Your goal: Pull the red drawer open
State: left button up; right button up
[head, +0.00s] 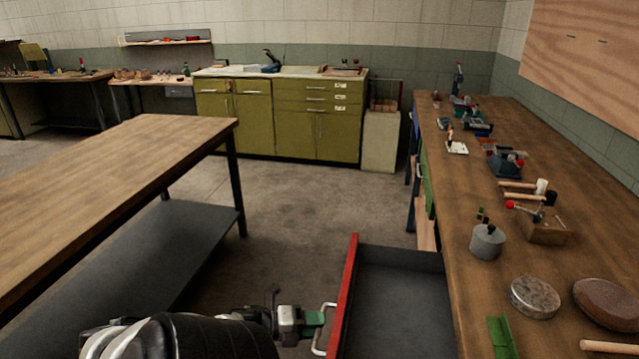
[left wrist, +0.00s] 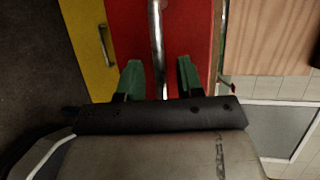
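The red drawer (head: 346,290) stands well out from under the right-hand workbench, with its grey inside showing. Its red front also fills the middle of the left wrist view (left wrist: 190,30). The silver bar handle (left wrist: 156,40) is on that front, and it shows in the head view too (head: 321,334). My left gripper (head: 318,319) is at the handle. In the left wrist view its two green fingers (left wrist: 160,78) stand apart on either side of the bar, with a visible gap on both sides. My right gripper is out of view.
The right workbench (head: 455,215) carries tools, a grey canister (head: 487,242) and round tins. A green drawer front (head: 427,185) is farther along it. A wooden table (head: 120,165) with a lower shelf stands left. Concrete floor (head: 310,200) is clear between them. A yellow front (left wrist: 85,35) adjoins the red one.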

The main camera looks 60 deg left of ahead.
pick_arm(q)
jog(key=v, duration=0.9)
jog(key=shift+s, duration=0.3)
